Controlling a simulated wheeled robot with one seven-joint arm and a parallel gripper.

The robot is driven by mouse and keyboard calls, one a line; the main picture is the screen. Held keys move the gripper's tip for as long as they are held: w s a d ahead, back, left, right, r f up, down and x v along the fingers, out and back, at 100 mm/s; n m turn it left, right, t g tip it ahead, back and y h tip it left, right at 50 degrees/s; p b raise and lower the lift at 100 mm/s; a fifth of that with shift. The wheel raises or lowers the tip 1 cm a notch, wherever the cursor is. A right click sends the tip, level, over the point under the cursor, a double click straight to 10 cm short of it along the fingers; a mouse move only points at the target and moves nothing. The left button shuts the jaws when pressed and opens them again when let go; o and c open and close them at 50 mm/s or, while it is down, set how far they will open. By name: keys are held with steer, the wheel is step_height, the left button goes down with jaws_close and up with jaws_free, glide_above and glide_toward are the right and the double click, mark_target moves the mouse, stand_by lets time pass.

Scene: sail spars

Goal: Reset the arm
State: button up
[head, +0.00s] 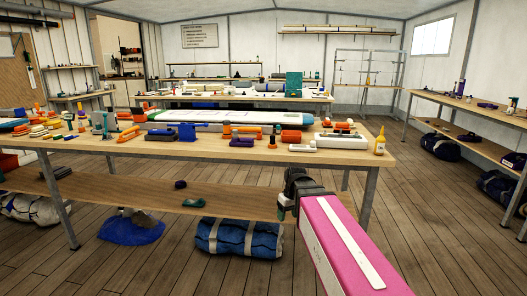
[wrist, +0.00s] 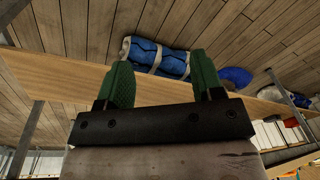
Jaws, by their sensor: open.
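My gripper (head: 284,207) is in front of the workbench's right half in the head view, low, near the lower shelf's height. In the wrist view my gripper (wrist: 161,62) shows two green fingers set wide apart, with nothing between them but the background. The pink link of my arm runs from the gripper to the bottom right of the head view. The fingers are hard to make out there.
The workbench (head: 90,146) carries many tools, spars and a yellow bottle (head: 380,141). Its lower shelf (head: 130,192) holds small items. A blue bag (head: 240,238) lies on the floor below, also in the wrist view (wrist: 157,57).

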steer(key=s+d+f+m, duration=0.2)
steer(key=s+d+f, duration=0.2)
steer(key=f, duration=0.3)
steer(key=s+d+f+m+h, duration=0.1)
steer(key=s+d+f+m, duration=0.2)
steer(key=s+d+f, duration=0.2)
step_height(320, 180, down, 2)
steer(key=shift+s+f+m+g, duration=0.2)
steer(key=shift+s+m+g, duration=0.05)
steer(key=shift+m+g, duration=0.05)
